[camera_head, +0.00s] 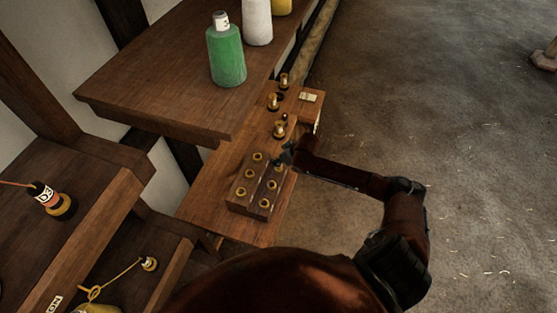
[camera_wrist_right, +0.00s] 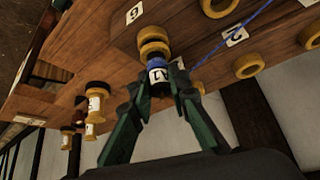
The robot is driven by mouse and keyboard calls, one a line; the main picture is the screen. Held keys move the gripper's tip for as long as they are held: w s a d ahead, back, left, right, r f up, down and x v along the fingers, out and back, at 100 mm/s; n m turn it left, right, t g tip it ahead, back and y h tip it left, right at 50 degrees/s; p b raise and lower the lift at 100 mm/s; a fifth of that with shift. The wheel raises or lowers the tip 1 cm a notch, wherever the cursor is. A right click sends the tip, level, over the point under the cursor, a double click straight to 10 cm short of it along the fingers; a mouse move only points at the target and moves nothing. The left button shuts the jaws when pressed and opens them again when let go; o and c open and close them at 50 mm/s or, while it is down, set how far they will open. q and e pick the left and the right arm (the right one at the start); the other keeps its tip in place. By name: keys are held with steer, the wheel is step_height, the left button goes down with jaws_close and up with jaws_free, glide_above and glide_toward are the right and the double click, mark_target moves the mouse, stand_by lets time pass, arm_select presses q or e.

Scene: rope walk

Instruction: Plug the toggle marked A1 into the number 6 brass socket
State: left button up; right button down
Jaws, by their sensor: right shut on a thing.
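My right gripper (camera_wrist_right: 160,90) is shut on the toggle marked A1 (camera_wrist_right: 157,76), which has a white label, a dark body and a blue band. In the right wrist view its front end meets the brass socket (camera_wrist_right: 153,42) beside the number 6 plate (camera_wrist_right: 134,14). I cannot tell how deep the toggle sits, if it is inside at all. A blue rope (camera_wrist_right: 214,52) runs from near the toggle to the upper right. In the head view my right gripper (camera_head: 287,155) is at the wooden socket block (camera_head: 246,207), and the toggle is hard to make out. My left gripper is not in view.
More brass sockets (camera_wrist_right: 248,64) and a number 2 plate (camera_wrist_right: 235,37) are to the right in the wrist view. Labelled pieces (camera_wrist_right: 95,102) stand at left. A shelf (camera_head: 165,75) with a green bottle (camera_head: 226,55) overhangs nearby. A D3 toggle (camera_head: 46,194) lies left.

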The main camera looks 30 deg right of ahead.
steer(key=shift+f, duration=0.6)
steer(key=c, duration=2.1)
jaws_free()
steer(key=shift+s+r, duration=0.1)
steer(key=shift+r, duration=0.05)
steer(key=p+v, duration=0.8)
steer(key=v, duration=0.2)
steer(key=shift+s+r, duration=0.15)
steer(key=shift+r, duration=0.25)
